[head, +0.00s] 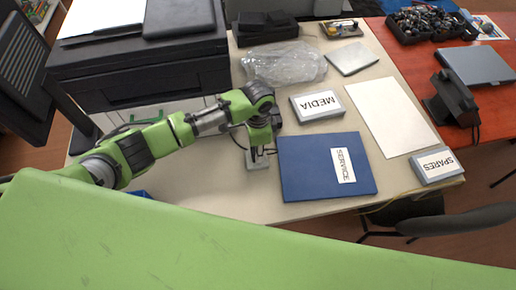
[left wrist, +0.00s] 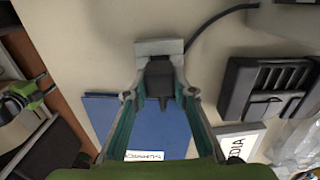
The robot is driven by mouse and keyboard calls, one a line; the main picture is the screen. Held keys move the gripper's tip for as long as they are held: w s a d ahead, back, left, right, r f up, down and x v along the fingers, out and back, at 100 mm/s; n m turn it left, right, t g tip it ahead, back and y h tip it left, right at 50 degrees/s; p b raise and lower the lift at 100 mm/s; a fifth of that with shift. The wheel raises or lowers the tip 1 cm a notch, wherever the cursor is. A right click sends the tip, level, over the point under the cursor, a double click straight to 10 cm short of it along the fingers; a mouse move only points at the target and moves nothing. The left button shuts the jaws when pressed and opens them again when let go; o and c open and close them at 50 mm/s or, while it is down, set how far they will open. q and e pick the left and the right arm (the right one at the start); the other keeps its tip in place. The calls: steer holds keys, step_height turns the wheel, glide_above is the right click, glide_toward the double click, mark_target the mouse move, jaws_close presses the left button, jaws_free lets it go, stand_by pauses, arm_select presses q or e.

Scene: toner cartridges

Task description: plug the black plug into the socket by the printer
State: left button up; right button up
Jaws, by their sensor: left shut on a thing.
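My left gripper (head: 259,150) reaches down to the table in front of the printer (head: 140,65). In the left wrist view its fingers (left wrist: 160,92) are closed on both sides of the black plug (left wrist: 158,76). A grey socket block (left wrist: 158,47) lies directly beyond the plug; the block also shows below the gripper in the head view (head: 257,163). The plug meets or overlaps the block's edge; I cannot tell how far it is in. A black cable (left wrist: 215,20) curves from the block area to the upper right. My right gripper is not in view.
A blue SERVICE binder (head: 310,182) lies just right of the socket. A MEDIA box (head: 317,104) and bubble wrap (head: 284,64) lie farther back. A black slotted object (left wrist: 268,90) sits near the gripper. The table front below the socket is clear.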

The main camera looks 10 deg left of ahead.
arm_select(q)
steer(key=shift+f, duration=0.3)
stand_by(0.6)
steer(key=shift+f, duration=0.75)
stand_by(1.2)
steer(key=o, duration=1.2)
